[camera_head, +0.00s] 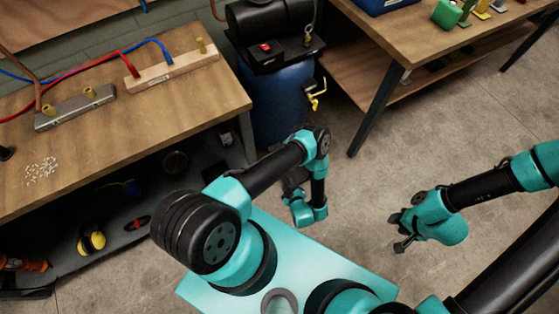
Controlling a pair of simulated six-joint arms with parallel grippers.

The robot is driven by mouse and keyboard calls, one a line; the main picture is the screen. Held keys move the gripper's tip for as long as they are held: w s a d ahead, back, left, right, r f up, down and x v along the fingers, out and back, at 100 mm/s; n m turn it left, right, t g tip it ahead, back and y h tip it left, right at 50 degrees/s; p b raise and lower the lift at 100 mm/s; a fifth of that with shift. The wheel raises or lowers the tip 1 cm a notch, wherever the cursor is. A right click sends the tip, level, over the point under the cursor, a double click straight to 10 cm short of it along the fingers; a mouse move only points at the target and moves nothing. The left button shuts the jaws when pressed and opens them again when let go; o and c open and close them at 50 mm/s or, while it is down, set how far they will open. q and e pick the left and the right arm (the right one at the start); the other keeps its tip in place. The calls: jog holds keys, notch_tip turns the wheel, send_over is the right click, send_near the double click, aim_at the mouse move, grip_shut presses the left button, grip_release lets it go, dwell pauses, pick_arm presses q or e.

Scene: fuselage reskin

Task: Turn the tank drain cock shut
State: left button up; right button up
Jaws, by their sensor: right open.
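The yellow drain cock (316,95) sticks out from the right side of the blue tank (278,108), between the two benches. Its yellow lever shows, but I cannot tell its exact angle. My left gripper (294,180) is below the cock in the picture, apart from it, and partly hidden by my own arm. Its fingers are small and dark, so I cannot tell if they are open. My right gripper (402,231) is at the right over the concrete floor, open and empty, well away from the tank.
A black compressor unit (268,22) with a red switch (265,46) sits on top of the tank. A wooden bench (110,140) with hoses and manifold blocks stands at left. Another bench (410,45) stands at upper right. The floor (440,120) between is clear.

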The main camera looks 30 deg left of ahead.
pick_arm(q)
jog(key=shift+w+a, duration=0.1)
jog(key=x, duration=1.7)
jog(key=shift+w, duration=0.2)
jog(key=shift+c, duration=0.2)
grip_shut()
